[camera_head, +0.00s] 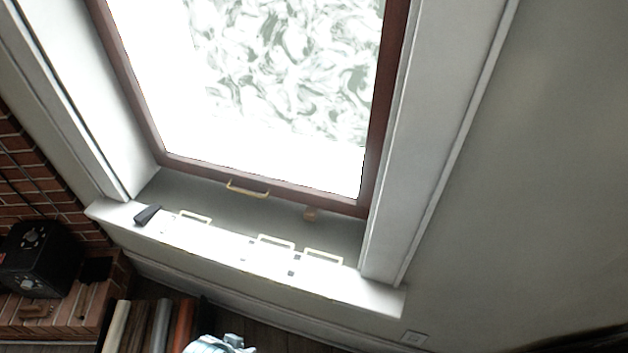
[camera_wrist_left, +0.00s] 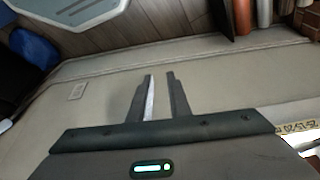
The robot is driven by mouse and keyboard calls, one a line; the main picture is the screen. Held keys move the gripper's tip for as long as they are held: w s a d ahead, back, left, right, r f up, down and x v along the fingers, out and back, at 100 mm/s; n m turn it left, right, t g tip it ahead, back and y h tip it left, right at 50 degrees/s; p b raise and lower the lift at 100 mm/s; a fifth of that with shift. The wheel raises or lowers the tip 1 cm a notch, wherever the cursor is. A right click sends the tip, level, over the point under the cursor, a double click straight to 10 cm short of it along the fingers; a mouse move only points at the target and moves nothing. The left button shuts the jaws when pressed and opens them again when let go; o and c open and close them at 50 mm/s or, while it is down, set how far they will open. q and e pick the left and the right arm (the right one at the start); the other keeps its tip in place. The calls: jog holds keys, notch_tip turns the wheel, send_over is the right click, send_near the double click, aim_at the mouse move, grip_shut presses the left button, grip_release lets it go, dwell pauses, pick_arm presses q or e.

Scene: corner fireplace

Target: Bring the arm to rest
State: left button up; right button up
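My left gripper (camera_wrist_left: 161,76) shows in the left wrist view. Its two dark fingers stand a narrow gap apart, with nothing between them. Behind the fingers is a pale wall or panel (camera_wrist_left: 100,95), with no object touching them. I cannot make out the left gripper in the head view. My right gripper is in neither view.
A brown-framed window (camera_head: 265,187) has a pale sill (camera_head: 340,285) with a dark object (camera_head: 147,215) and several small handle-like pieces. A black box (camera_head: 38,258) stands on a brick ledge (camera_head: 60,312). Upright books or boards (camera_head: 160,325) stand below. The right wall (camera_head: 530,180) is bare.

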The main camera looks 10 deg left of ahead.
pick_arm(q)
notch_tip(320, 180, down, 34)
jog(key=s+d+t+b, duration=0.1)
jog(key=s+d+b, duration=0.1)
jog(key=b, duration=0.7)
jog(key=shift+h, duration=0.3)
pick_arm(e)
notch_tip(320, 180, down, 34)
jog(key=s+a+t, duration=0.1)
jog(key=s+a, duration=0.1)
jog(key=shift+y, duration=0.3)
pick_arm(q)
jog(key=shift+r, duration=0.15)
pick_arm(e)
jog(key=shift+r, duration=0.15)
